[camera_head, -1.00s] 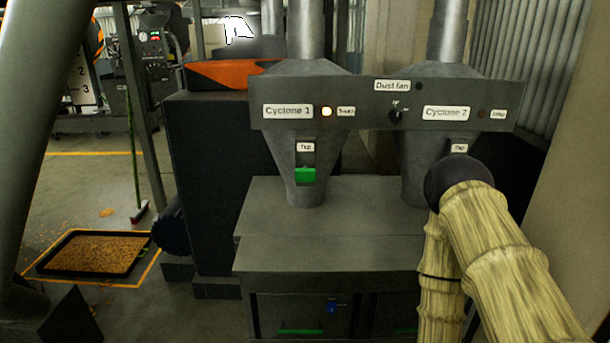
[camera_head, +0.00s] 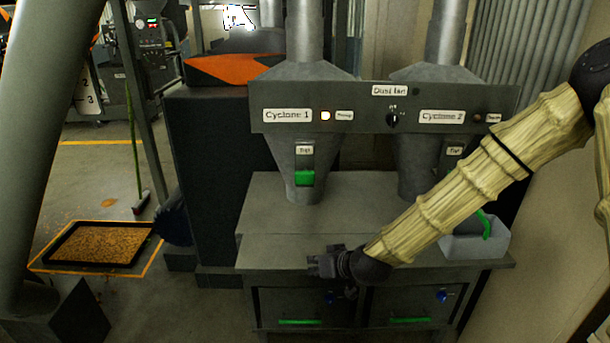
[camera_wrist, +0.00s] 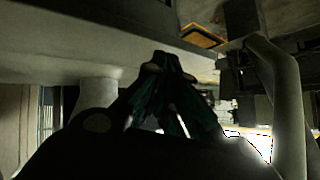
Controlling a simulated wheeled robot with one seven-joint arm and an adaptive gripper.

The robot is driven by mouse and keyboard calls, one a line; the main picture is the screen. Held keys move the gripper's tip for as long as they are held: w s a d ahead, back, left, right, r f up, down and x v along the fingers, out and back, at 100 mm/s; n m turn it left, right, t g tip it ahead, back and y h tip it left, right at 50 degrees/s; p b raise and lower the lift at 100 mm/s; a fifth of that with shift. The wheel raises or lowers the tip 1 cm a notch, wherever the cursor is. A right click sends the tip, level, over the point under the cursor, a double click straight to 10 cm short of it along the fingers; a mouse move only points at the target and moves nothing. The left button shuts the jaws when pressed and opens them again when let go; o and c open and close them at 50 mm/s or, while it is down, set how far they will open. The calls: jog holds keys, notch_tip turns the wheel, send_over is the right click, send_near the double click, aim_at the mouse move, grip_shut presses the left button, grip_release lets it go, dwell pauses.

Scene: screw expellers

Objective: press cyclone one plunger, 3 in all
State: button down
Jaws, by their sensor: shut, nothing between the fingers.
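The cyclone 1 unit (camera_head: 300,165) is a grey cone under a panel, with a label, a lit lamp (camera_head: 325,115) and a green plunger (camera_head: 304,178) below a tag plate. The cyclone 2 cone (camera_head: 415,155) stands to the right, its own plunger hidden behind my arm. My gripper (camera_head: 316,264) is in front of the cabinet's front edge, below and apart from the green plunger. In the wrist view my gripper (camera_wrist: 172,62) has its fingers together and empty.
The grey cabinet (camera_head: 262,210) below the cones has drawers with green handles (camera_head: 300,321). A grey bin (camera_head: 470,243) with a green handle sits at its right end. A dust fan knob (camera_head: 392,119) is on the panel. A tray of pellets (camera_head: 100,246) lies on the floor at left.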

jog(key=w+a+r+t, duration=0.1)
jog(key=w+r, duration=0.1)
jog(key=r, duration=0.5)
jog(key=w+a+r+n+t+y+p, duration=0.1)
jog(key=w+r, duration=0.2)
jog(key=r, duration=0.4)
jog(key=shift+w, duration=0.35)
send_near(303, 184)
jog(key=w+a+f, duration=0.2)
jog(key=a+f, duration=0.2)
jog(key=shift+w, duration=0.2)
jog(key=shift+w+b, duration=0.45)
jog(key=shift+w, duration=1.1)
dwell(2.5)
jog(key=shift+s, duration=1.55)
